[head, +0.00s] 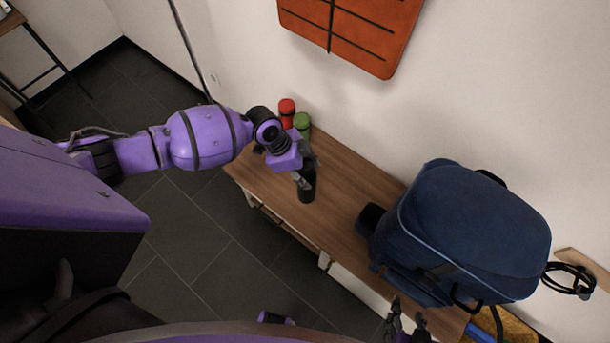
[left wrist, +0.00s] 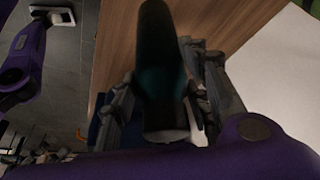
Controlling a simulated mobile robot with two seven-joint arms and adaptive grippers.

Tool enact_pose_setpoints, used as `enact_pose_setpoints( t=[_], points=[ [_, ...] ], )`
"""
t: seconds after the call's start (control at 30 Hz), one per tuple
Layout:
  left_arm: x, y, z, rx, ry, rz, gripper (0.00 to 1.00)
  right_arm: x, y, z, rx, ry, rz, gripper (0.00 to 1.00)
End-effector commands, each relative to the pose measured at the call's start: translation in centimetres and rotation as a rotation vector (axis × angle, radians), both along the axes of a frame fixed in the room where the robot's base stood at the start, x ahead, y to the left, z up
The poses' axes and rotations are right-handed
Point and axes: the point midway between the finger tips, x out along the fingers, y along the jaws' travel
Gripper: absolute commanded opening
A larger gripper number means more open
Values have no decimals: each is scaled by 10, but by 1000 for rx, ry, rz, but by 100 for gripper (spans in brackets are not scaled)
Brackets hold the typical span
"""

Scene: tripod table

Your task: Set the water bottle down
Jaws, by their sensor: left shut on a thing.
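The water bottle (head: 307,190) is dark and stands roughly upright at the bench's front part, left of the backpack. My left gripper (head: 304,178) is shut around it. In the left wrist view the bottle (left wrist: 160,62) lies between the two fingers of the left gripper (left wrist: 168,108), dark with a teal tint. Its base is at or very near the wooden top; I cannot tell whether they touch.
A red bottle (head: 287,109) and a green bottle (head: 302,122) stand behind the left gripper by the wall. A large blue backpack (head: 470,230) fills the right part of the wooden bench (head: 343,205). Bare wood lies between the held bottle and the backpack.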

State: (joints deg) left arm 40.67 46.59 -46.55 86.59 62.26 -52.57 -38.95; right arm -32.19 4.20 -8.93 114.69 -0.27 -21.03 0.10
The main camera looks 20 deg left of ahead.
Motion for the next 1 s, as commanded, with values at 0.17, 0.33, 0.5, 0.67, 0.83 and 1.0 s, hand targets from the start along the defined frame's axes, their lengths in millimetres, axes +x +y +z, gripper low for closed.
enact_pose_setpoints(
  t=[0.17,0.33,0.5,0.67,0.83,1.0],
  points=[
    [5,1,-22,-2,-1,1,0,-3,0,-6,-1,8,1,40],
    [6,1,-34,-2,-4,-1,0,-5,0,-8,-2,13,2,40],
    [7,1,-33,-1,-6,0,0,-6,-1,-8,-3,15,1,40],
    [6,1,-37,-1,-4,0,0,-11,-2,-11,-5,23,1,40],
    [5,2,-38,1,-2,0,59,-12,-3,-11,-5,25,2,40],
    [5,2,-38,1,-2,0,62,-11,-3,-11,-5,24,2,40]
  ],
)
